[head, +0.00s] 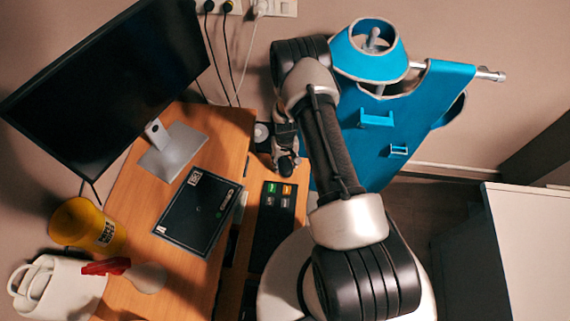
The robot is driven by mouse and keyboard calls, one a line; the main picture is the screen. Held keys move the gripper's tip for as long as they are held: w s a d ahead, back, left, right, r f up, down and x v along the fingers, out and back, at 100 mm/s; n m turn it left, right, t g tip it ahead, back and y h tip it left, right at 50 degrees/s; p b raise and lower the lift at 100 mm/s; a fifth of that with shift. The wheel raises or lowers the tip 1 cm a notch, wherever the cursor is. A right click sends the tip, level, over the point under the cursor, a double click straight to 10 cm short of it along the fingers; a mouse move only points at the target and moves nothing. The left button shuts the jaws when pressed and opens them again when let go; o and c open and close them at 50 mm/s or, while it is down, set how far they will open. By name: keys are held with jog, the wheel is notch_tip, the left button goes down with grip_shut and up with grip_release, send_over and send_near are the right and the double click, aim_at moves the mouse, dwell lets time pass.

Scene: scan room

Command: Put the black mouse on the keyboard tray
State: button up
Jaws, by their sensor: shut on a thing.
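My gripper (286,158) points down over the far end of the keyboard tray (299,187), the wooden shelf at the right of the desk. It is shut on a small dark thing that looks like the black mouse (287,168). The mouse is largely hidden by the dark fingers, and I cannot tell whether it touches the tray. A black keyboard or control panel (273,222) with green and orange keys lies on the tray, just nearer than the gripper.
A blue panel (400,130) stands close right of my arm. A white cabinet (535,240) is at right.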

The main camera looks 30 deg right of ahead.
jog(key=shift+f, duration=0.5)
jog(key=shift+f, duration=0.2)
jog(key=o, duration=1.1)
jog(key=shift+r, duration=0.1)
